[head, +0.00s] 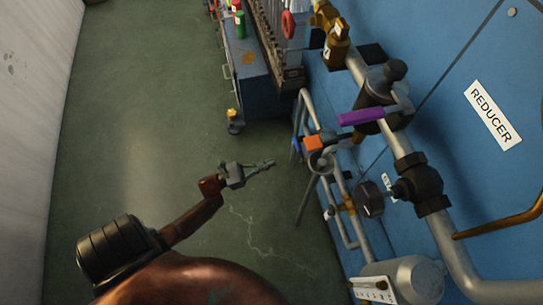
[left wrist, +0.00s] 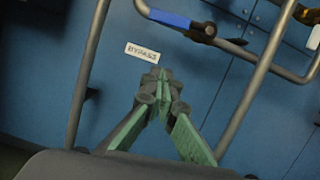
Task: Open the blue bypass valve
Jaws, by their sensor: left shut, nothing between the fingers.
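The blue bypass valve handle (left wrist: 169,18) shows at the top of the left wrist view. It lies roughly along a grey pipe, above a white BYPASS label (left wrist: 142,53) on the blue panel. In the head view the blue handle (head: 296,145) is a small patch beside the pipes, partly hidden. My left gripper (head: 268,163) is shut and empty, in free air to the left of the pipes and apart from the handle. It also shows in the left wrist view (left wrist: 158,82), fingertips together below the handle. My right gripper is in neither view.
An orange handle (head: 313,143) and a purple handle (head: 360,117) sit on nearby pipes. A round gauge (head: 370,199) and a REDUCER label (head: 493,114) are on the right. A blue cabinet (head: 249,85) stands farther back. The green floor (head: 140,120) at left is clear.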

